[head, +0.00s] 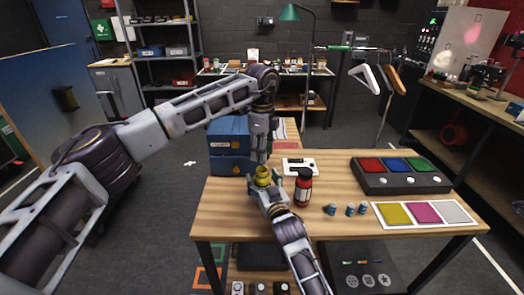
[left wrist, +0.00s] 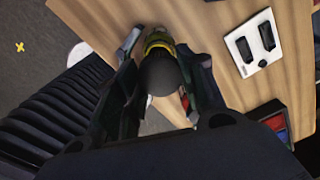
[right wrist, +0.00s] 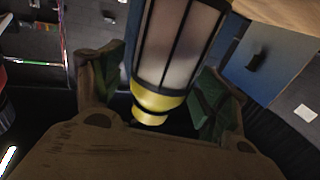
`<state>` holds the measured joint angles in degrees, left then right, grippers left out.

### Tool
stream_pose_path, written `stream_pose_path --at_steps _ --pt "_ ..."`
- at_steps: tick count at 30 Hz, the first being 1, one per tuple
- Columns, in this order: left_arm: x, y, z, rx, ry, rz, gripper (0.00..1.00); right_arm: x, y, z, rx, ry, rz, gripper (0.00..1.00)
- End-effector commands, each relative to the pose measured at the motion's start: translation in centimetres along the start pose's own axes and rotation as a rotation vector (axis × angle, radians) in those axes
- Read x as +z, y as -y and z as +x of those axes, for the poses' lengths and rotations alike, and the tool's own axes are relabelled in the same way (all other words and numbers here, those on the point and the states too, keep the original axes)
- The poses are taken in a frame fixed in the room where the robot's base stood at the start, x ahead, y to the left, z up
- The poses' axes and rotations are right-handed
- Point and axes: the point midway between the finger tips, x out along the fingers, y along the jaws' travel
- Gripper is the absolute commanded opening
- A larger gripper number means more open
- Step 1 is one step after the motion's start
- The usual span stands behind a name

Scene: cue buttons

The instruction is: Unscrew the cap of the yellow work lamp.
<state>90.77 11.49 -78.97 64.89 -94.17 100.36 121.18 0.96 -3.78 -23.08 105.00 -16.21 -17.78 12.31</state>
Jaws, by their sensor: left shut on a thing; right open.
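The yellow work lamp (head: 263,174) is near the table's left side, with its lower part hidden by my right gripper. My left gripper (head: 258,157) comes down from above and is shut on the lamp. In the left wrist view a dark rounded end of the lamp (left wrist: 160,74) lies between the fingers, with a yellow band beyond it. My right gripper (head: 263,188) is open, reaching in from the front. In the right wrist view the lamp (right wrist: 165,60), with pale panes, dark bars and a yellow end, stands between its spread green-padded fingers. I cannot make out the cap's seam.
A red and black bottle (head: 303,187) stands close right of the lamp. Blue boxes (head: 229,145) are behind left. A white switch plate (head: 299,167), small blue pieces (head: 350,209), a dark button panel (head: 402,180) and a colour-square board (head: 425,214) occupy the table.

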Motion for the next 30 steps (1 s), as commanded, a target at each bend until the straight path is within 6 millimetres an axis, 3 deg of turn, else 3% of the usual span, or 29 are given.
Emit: stream_pose_path --at_steps 30 --pt "0.0 0.0 0.0 0.000 0.000 0.000 0.11 0.1 0.0 -8.3 0.000 0.001 0.000 0.74"
